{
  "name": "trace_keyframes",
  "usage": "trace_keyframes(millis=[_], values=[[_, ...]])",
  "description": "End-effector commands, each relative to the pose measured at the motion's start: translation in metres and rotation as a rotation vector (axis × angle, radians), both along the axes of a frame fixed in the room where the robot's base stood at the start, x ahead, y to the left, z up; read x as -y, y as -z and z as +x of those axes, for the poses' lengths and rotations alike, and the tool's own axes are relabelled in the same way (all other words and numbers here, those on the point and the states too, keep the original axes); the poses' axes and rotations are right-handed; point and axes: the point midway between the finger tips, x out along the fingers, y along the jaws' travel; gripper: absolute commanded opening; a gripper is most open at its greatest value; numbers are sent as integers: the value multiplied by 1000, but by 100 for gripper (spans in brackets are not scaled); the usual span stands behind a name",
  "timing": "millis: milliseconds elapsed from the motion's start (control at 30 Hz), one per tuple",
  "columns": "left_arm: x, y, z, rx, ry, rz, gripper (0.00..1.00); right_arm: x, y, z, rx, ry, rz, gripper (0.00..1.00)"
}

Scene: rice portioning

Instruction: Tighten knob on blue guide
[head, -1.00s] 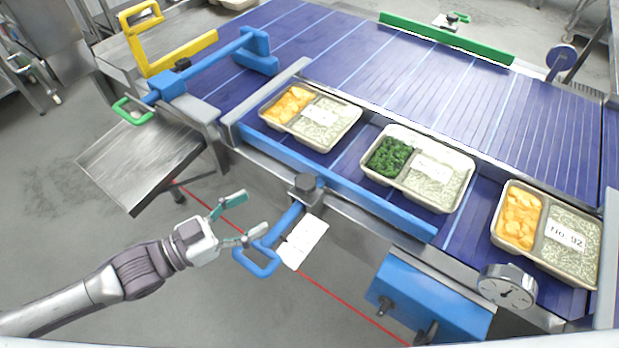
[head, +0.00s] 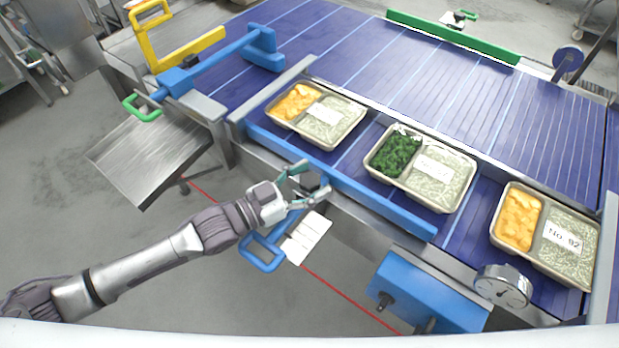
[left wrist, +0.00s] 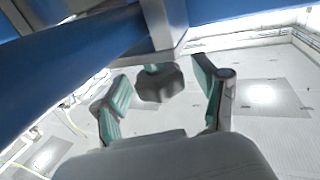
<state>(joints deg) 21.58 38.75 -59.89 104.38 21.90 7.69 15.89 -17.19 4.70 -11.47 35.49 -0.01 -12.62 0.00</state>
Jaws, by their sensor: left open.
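The blue guide (head: 385,207) is a long rail along the near edge of the conveyor, with a blue loop handle (head: 262,255) below it. Its dark knob shows in the left wrist view (left wrist: 160,84), between my open fingers and a little beyond the palm. In the head view my left gripper (head: 308,186) is at the knob and largely hides it. The fingers (left wrist: 163,92) stand apart on either side of the knob; I cannot tell whether they touch it. My right gripper is not in view.
Trays of food (head: 318,115) sit on the blue conveyor (head: 365,60). A white card (head: 307,237) hangs beside the handle. A round gauge (head: 502,286) and a blue box (head: 430,292) are at right. A metal shelf (head: 150,160) juts out at left.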

Motion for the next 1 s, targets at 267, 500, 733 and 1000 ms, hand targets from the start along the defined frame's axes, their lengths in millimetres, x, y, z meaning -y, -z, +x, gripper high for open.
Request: trace_keyframes(millis=[267,500,733,1000], values=[[0,0,0,0,0,0,39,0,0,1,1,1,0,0],[-1,0,0,0,1,0,11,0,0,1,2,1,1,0],[-1,1,1,3,33,3,11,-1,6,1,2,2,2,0],[-2,2,3,8,168,6,11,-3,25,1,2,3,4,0]])
